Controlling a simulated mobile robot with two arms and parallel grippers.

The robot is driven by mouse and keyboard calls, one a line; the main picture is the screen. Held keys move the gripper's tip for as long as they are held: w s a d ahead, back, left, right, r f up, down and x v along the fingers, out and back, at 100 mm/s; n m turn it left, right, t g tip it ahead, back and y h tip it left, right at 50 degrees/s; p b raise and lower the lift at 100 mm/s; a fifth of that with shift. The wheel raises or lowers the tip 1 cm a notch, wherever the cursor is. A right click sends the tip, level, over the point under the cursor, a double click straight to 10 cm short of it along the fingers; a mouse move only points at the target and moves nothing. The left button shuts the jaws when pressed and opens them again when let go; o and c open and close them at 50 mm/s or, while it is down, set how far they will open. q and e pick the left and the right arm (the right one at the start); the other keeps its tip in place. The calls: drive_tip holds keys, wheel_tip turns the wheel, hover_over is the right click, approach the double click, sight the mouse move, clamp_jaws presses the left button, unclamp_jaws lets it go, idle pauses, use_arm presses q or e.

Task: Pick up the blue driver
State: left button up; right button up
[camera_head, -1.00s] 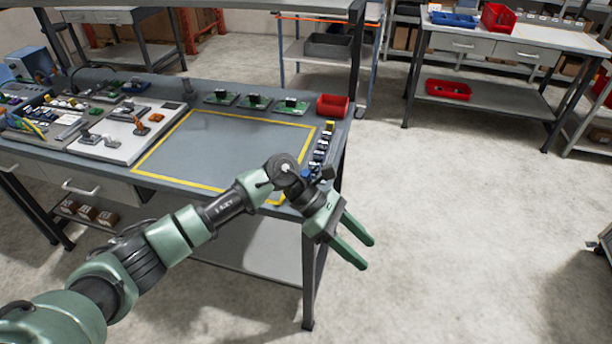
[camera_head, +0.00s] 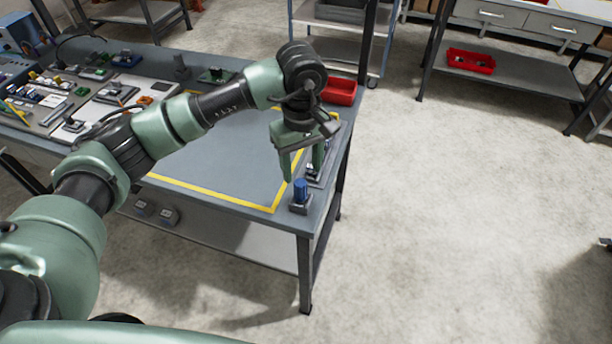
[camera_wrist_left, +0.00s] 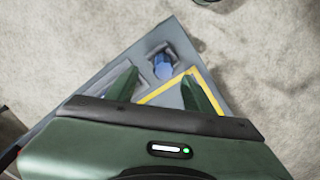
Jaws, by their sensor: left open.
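The blue driver (camera_head: 301,190) stands upright in a small dark holder (camera_head: 300,207) at the front right corner of the workbench. It also shows in the left wrist view (camera_wrist_left: 162,66), beyond and between my two fingertips. My left gripper (camera_head: 302,174) is open and empty, with its fingers pointing down, above the bench's right edge. In the head view its fingers appear just behind and above the driver, apart from it. In the left wrist view the gripper (camera_wrist_left: 160,77) has its fingers spread wide. My right gripper is not in view.
A yellow-outlined work area (camera_head: 222,199) on the bench is clear. A dark rack (camera_head: 318,172) with small items lies behind the driver, partly hidden by my gripper. A red bin (camera_head: 341,91) stands at the back right. Boards and parts crowd the left side.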

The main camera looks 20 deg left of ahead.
sight(300, 183)
use_arm(q)
drive_tip(key=shift+f, duration=0.45)
drive_tip(key=shift+s+a+f+p, duration=0.1)
drive_tip(key=shift+s+f+p, duration=0.15)
drive_tip(key=shift+f+p, duration=0.4)
drive_tip(key=shift+s+f+p, duration=0.25)
drive_tip(key=shift+f+p, duration=0.25)
drive_tip(key=shift+p, duration=0.1)
drive_tip(key=f, duration=0.1)
drive_tip(key=f+p, duration=0.1)
drive_tip(key=f, duration=0.1)
drive_tip(key=shift+w+f, duration=0.25)
drive_tip(key=shift+f, duration=0.25)
drive_tip(key=c, duration=0.9)
clamp_jaws()
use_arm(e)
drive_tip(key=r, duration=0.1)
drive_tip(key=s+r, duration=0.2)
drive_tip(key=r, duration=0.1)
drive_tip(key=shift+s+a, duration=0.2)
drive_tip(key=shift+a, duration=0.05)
